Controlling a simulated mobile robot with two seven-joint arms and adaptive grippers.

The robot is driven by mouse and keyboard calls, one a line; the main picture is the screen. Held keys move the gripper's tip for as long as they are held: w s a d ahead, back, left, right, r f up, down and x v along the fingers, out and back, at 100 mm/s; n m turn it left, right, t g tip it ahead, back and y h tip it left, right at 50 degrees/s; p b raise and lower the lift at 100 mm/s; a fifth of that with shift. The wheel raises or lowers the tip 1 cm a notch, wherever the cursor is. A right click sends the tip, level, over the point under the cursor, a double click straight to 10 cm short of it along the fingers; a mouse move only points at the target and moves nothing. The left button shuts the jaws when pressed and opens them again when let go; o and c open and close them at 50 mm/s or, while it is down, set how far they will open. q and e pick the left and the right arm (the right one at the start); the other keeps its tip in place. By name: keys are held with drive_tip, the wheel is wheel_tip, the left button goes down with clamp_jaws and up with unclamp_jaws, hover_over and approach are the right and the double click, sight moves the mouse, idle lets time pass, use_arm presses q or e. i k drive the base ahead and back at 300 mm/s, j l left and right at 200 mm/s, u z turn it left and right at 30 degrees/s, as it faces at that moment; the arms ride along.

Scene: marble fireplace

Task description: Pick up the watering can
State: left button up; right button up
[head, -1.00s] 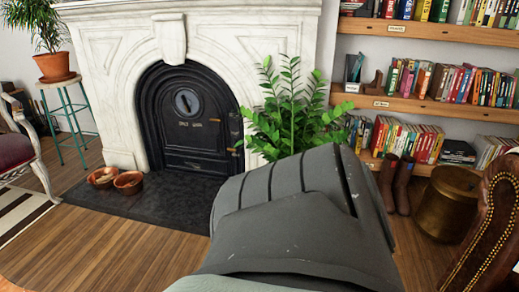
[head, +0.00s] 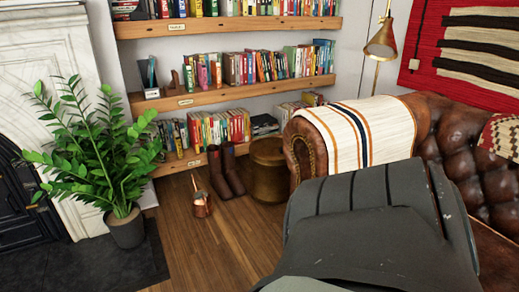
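A small copper vessel (head: 201,207) stands upright on the wood floor, left of the brown boots, with a thin spout or handle rising at its upper left. It looks like the watering can, but it is too small in view to be sure. A large dark grey part of my own body fills the lower right and hides the floor and part of the sofa there. No fingers of either gripper show in the head view.
A potted plant (head: 127,228) stands on the dark hearth at left. Brown boots (head: 226,172) and a brass drum (head: 268,170) stand below the bookshelves (head: 230,92). A leather sofa (head: 453,140) is at right. Wood floor in front of the vessel is clear.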

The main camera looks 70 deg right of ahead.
sight(201, 200)
drive_tip(key=j+z, duration=0.2)
drive_tip(key=z, duration=1.5)
